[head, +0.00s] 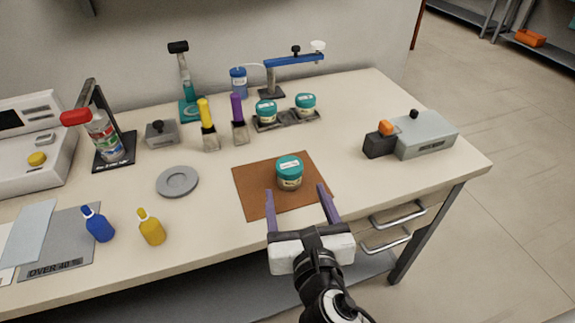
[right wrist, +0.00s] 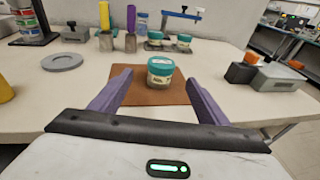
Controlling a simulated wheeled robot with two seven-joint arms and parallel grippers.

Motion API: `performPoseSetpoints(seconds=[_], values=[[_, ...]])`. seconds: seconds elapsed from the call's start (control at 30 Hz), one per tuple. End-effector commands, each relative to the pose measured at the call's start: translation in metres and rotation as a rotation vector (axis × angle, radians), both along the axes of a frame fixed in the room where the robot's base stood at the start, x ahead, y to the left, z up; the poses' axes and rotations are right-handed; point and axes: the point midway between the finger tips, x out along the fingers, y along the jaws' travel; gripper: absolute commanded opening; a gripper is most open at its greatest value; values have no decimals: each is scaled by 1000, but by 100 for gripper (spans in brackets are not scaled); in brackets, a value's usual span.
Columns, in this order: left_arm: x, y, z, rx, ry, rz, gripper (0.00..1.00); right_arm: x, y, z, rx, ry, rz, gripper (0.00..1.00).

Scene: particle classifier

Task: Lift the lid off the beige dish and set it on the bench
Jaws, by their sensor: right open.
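A small round dish with a beige body (head: 290,183) stands upright on the brown mat, with a teal lid (head: 289,164) on top. In the right wrist view the dish (right wrist: 160,82) and its lid (right wrist: 160,65) are ahead of the gripper, roughly midway between the fingers. My right gripper (head: 298,194) is open and empty, its two purple fingers pointing at the dish from the near side. It also shows in the right wrist view (right wrist: 158,82). I cannot tell the exact gap to the dish. My left gripper is out of view.
The dish's brown mat (head: 251,190) lies on the bench (head: 360,200). Two more teal-lidded jars (head: 266,108) sit in a grey holder behind. A grey disc (head: 177,181) and blue (head: 98,226) and yellow (head: 151,229) bottles are left. A grey device (head: 425,137) stands right. Bench right of the mat is clear.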

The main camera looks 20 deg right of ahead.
Motion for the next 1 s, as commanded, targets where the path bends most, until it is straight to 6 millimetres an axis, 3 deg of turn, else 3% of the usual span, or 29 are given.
performPoseSetpoints(seconds=[0.1, 0.37, 0.7, 1.0], values=[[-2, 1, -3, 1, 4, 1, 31, 20, -4, -3, -5, -3, -2, 69], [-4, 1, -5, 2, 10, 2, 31, 43, -8, -7, 1, 0, -1, 69], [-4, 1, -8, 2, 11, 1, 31, 87, -17, -11, 2, 1, -1, 69], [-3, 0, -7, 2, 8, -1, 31, 91, -18, -11, 3, 2, -2, 68]])
